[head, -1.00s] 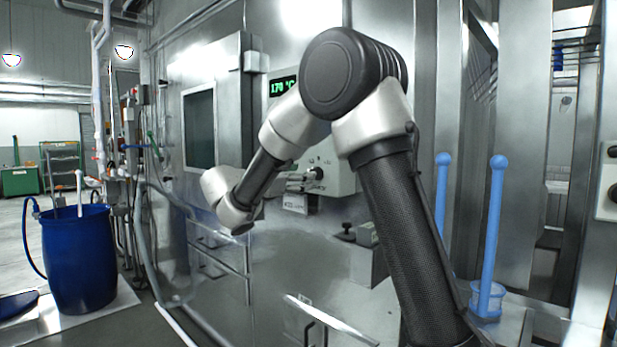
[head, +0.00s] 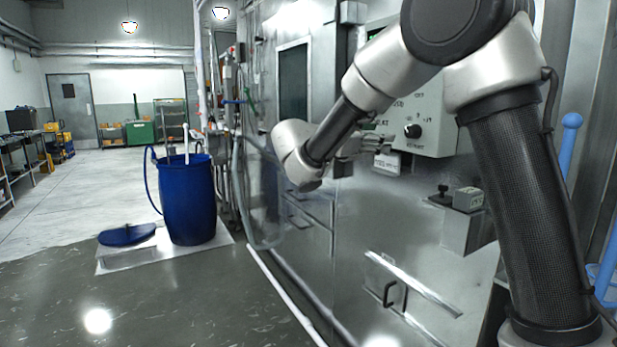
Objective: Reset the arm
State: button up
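My arm fills the right half of the head view, bent at a dark elbow joint. Its forearm reaches down and left to a silver wrist. My gripper (head: 386,142) shows small and partly hidden beyond the forearm, pointing right in front of the grey control box (head: 437,128). No object can be made out in it, and I cannot tell whether its fingers are open or shut, or whether it touches the box.
A steel machine wall with a dark window (head: 293,82) and a handle (head: 391,293) stands beside my arm. A blue barrel (head: 188,205) stands left, its blue lid (head: 127,235) on the floor. Blue rods (head: 568,145) stand right. Open floor (head: 60,290) lies front left.

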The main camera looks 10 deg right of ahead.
jog(key=s+d+f+m+g+y, duration=0.3)
jog(key=s+f+m+y, duration=0.1)
jog(key=s+f, duration=0.3)
jog(key=s+d+f+m+g+y, duration=0.3)
jog(key=s+f+m+y, duration=0.1)
jog(key=s+f, duration=0.35)
jog(key=s+d+m+t+y, duration=0.2)
jog(key=s+m+y, duration=0.6)
jog(key=s, duration=1.1)
jog(key=m+t, duration=0.1)
jog(key=m, duration=0.2)
jog(key=shift+s+d+r, duration=0.3)
jog(key=shift+d+r, duration=0.05)
jog(key=shift+d, duration=0.05)
